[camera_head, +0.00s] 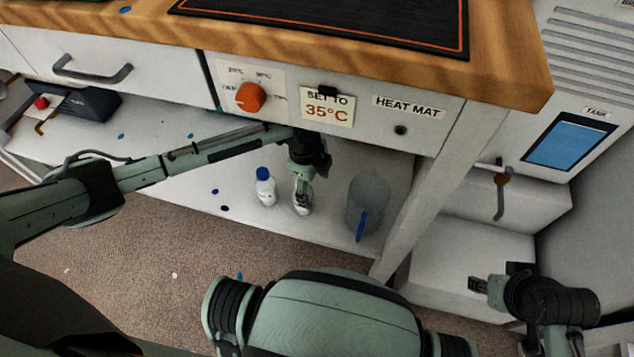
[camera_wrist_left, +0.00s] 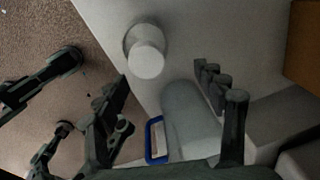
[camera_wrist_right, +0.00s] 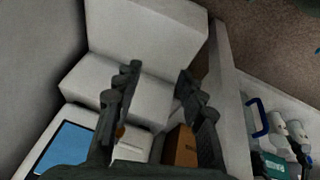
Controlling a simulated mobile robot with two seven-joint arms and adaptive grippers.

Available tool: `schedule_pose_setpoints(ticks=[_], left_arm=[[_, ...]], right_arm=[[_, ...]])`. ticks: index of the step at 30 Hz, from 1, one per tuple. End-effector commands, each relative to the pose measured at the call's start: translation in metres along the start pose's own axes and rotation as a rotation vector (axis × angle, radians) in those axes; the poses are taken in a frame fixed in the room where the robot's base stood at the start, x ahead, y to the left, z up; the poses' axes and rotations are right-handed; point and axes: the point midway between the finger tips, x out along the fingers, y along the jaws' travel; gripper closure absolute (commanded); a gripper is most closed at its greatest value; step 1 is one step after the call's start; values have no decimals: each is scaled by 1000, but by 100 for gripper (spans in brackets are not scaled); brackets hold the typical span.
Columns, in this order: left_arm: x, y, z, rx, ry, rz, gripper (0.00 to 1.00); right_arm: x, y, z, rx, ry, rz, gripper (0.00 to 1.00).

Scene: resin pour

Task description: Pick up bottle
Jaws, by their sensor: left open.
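A small white bottle (camera_head: 302,209) stands on the low white shelf, partly hidden by my left gripper (camera_head: 301,184), which points down over it. In the left wrist view a bottle's round white cap (camera_wrist_left: 146,61) shows beyond the open fingers of the left gripper (camera_wrist_left: 165,90), with nothing clamped between them. A second white bottle with a blue cap (camera_head: 265,188) stands upright just left of it in the head view. My right gripper (camera_head: 497,281) is off to the right, away from the bottles. In the right wrist view its fingers (camera_wrist_right: 157,84) are apart and empty.
A translucent grey jug with a blue handle (camera_head: 368,202) stands right of the bottles on the shelf (camera_head: 333,222). The wooden worktop (camera_head: 350,50) and the heat mat panel (camera_head: 400,112) overhang them. A white table leg (camera_head: 440,190) stands right of the jug.

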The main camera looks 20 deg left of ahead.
Motion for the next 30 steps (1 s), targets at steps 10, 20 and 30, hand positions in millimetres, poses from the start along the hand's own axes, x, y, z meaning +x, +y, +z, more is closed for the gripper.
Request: schedule_pose_setpoints(ticks=[10, 20, 30], left_arm=[[22, 15, 23, -19, -67, 90, 30], [68, 15, 28, -19, -66, 87, 30], [76, 16, 29, -19, -67, 85, 30]], right_arm=[[-15, 5, 20, -24, -81, 43, 60], [-38, 9, 19, -23, -71, 58, 60], [-45, 10, 19, -22, -70, 62, 60]])
